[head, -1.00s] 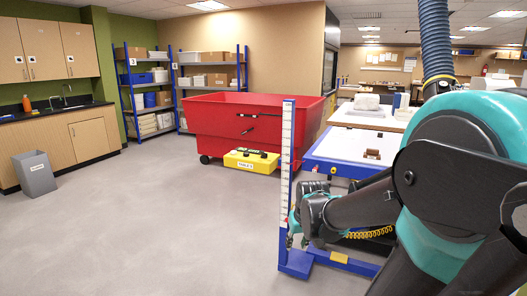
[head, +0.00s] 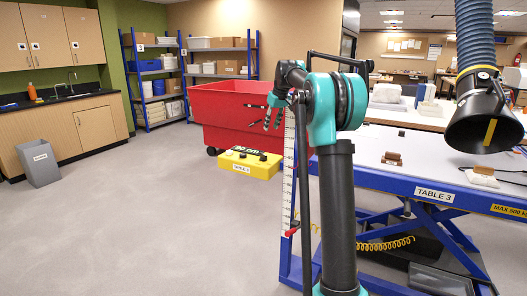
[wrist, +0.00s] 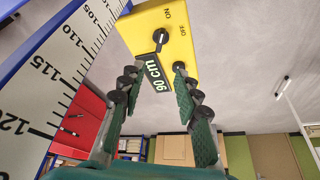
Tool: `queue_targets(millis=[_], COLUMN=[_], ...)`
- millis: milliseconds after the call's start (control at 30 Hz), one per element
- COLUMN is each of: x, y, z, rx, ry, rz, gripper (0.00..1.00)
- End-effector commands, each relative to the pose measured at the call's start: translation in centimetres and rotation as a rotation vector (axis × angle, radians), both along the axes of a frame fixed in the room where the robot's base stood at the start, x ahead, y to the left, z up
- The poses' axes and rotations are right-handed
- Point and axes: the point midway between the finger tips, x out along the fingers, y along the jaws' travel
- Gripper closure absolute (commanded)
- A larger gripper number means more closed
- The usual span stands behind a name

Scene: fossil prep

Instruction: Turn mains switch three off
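The yellow box labelled TABLE 3 (head: 262,167) sits in front of the red bin, with dark controls on top. Which way the knob points is hard to tell. My gripper (head: 272,118) hangs above the box's right side. In the wrist view its green-padded fingers (wrist: 157,95) are apart with nothing between them; the box lies beyond the tips, and contact is unclear.
A white measuring scale (head: 288,175) on a blue post stands close beside my gripper; it also shows in the wrist view (wrist: 62,70). The blue lift table labelled TABLE 3 (head: 430,192) is to the right. The red bin (head: 225,112) stands behind.

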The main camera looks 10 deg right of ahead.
Motion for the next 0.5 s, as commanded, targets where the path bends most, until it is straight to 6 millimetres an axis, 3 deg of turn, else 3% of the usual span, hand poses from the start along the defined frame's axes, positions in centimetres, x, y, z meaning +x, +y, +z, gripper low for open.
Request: queue_targets(millis=[167, 500], x=[0.6, 2.9], y=[0.3, 1.3], z=[-1.4, -7.5], rx=[0.0, 0.0], ry=[0.0, 0.0], rz=[0.002, 0.002], gripper=[0.67, 0.67])
